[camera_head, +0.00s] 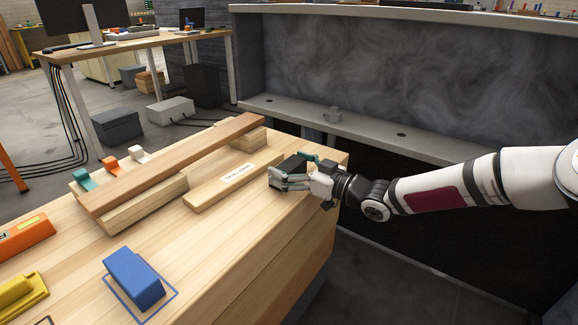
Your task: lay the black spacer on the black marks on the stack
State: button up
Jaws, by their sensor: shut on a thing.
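My gripper (284,181) is at the right part of the wooden workbench, shut on a dark block, the black spacer (290,164), which is partly hidden by the fingers. The spacer is just right of the end of a low labelled board; I cannot tell whether it touches the bench. To the left is a stack of wooden boards (140,208), with a long plank (180,160) lying over it and reaching to a smaller wooden stack (243,141) at the back. I cannot make out black marks on either stack.
A labelled board (225,185) lies between the stack and my gripper. Teal (84,180), orange (110,164) and white (138,154) pieces stand behind the plank. A blue block (134,278), an orange block (25,237) and a yellow block (18,293) are at the front left.

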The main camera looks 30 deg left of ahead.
jog(key=o, duration=0.9)
jog(key=shift+f, duration=0.1)
jog(key=shift+o, duration=0.2)
jog(key=s+d+p, duration=0.1)
jog(key=d+p, duration=0.4)
jog(key=d, duration=0.8)
jog(key=shift+d, duration=0.4)
